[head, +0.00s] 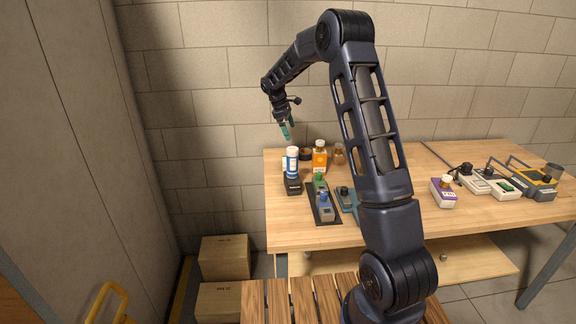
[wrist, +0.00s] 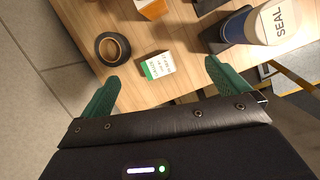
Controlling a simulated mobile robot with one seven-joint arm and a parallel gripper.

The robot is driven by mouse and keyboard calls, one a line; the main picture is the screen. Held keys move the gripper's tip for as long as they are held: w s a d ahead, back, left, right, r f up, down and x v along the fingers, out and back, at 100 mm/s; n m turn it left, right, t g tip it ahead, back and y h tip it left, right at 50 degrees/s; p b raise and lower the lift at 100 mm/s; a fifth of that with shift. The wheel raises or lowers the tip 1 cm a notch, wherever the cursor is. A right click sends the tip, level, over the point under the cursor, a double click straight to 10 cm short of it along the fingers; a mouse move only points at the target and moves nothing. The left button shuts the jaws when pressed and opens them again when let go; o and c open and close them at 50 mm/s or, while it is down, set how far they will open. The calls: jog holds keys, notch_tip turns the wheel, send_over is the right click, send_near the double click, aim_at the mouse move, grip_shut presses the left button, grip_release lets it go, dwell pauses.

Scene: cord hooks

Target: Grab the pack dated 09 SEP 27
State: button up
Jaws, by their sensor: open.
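A small white-and-green pack (wrist: 158,66) with several printed lines lies on the wooden table in the wrist view. The print is too small to read, so I cannot tell its date. My gripper (wrist: 161,72) is open and empty, its two teal fingers on either side of the pack in the picture, apart from it. In the head view my gripper (head: 286,132) hangs above the table's back left corner. No other pack with a readable date shows.
Around the pack stand a black tape roll (wrist: 113,48), an orange-and-white container (wrist: 152,8) and a blue-and-white SEAL bottle (wrist: 255,25). In the head view, chargers (head: 475,180) fill the table's right side.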

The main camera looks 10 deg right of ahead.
jog(key=n, duration=0.2)
send_near(284, 159)
jog(key=d, duration=0.1)
jog(key=shift+h, duration=0.4)
jog(key=x, duration=0.5)
jog(key=shift+f, duration=0.3)
jog(key=shift+s+x, duration=0.2)
jog(key=shift+x, duration=1.15)
jog(key=shift+s+x, duration=0.2)
jog(key=shift+x, duration=1.1)
jog(key=c, duration=1.1)
jog(key=shift+r, duration=0.15)
